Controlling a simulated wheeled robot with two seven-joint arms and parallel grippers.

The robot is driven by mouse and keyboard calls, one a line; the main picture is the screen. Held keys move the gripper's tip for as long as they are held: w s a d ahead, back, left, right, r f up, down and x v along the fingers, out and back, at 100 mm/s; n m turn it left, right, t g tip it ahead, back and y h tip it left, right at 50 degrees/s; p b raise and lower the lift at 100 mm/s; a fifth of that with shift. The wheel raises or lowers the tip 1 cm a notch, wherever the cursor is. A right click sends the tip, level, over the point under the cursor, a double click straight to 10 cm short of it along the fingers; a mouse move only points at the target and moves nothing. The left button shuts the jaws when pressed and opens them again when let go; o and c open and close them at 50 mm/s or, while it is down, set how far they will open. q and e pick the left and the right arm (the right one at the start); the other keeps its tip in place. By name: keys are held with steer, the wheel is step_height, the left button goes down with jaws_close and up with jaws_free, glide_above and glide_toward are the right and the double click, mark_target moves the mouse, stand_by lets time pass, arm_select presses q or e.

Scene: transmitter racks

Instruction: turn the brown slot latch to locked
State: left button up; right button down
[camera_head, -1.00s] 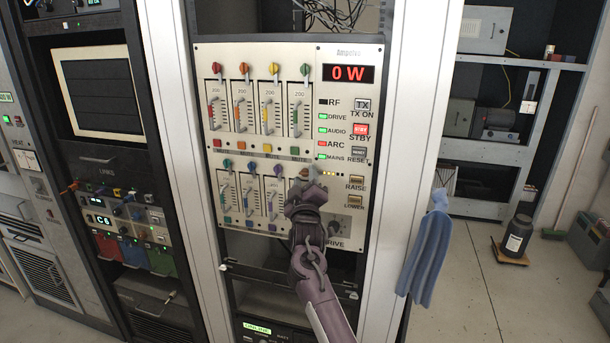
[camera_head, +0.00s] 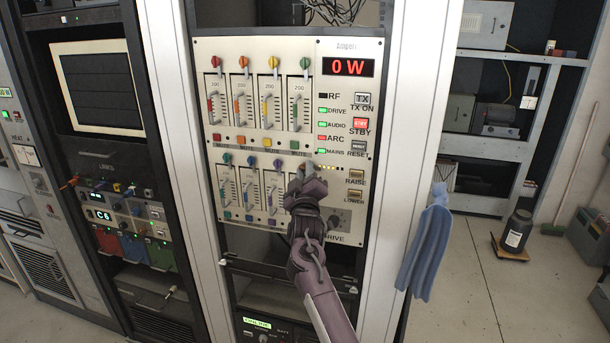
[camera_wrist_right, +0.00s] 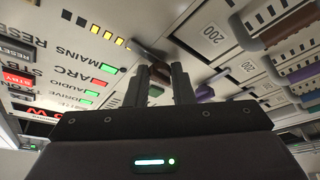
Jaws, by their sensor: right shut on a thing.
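The brown slot latch (camera_wrist_right: 156,90) is at the top of the right-hand slot in the lower row of the cream rack panel (camera_head: 345,228). In the right wrist view it shows as a small brown piece between my fingers. My right gripper (camera_wrist_right: 161,86) is shut on it, and it also shows in the head view (camera_head: 308,170). There the gripper and wrist cover most of the latch and its slot. My left gripper is not in view.
Beside the brown latch are similar purple (camera_head: 277,165), blue and teal latches above their slots. An upper row has red, orange, yellow and green latches. The display (camera_head: 348,67) reads 0 W. A blue cloth (camera_head: 428,250) hangs on the rack's right side.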

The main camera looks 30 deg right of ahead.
steer(key=m+g+h+b, duration=0.1)
steer(key=m+h+b, duration=0.1)
steer(key=m+b, duration=0.2)
steer(key=m+g+h+b, duration=0.2)
steer(key=m+b, duration=0.3)
steer(key=m, duration=0.1)
steer(key=m+g+h+b, duration=0.1)
steer(key=m+h+b, duration=0.1)
steer(key=m+b, duration=0.2)
steer(key=shift+w+a+f+m, duration=0.35)
steer(key=shift+f+m, duration=0.05)
steer(key=shift+m, duration=0.3)
steer(key=m+g+b, duration=0.1)
steer(key=m, duration=0.1)
steer(key=m+g+h+b, duration=0.1)
steer(key=m+b, duration=0.1)
steer(key=m, duration=0.1)
steer(key=shift+w+a+r+g, duration=0.1)
steer(key=shift+r+g, duration=0.05)
steer(key=shift+g, duration=0.15)
steer(key=shift+r+m+g+b, duration=0.2)
steer(key=shift+m+g+b, duration=0.7)
steer(key=shift+m, duration=1.2)
steer(key=shift+r+m+g, duration=0.1)
steer(key=shift+m+g, duration=0.2)
steer(key=c, duration=1.2)
jaws_free()
steer(key=shift+h, duration=0.3)
steer(key=shift+c, duration=0.2)
steer(key=shift+f, duration=0.2)
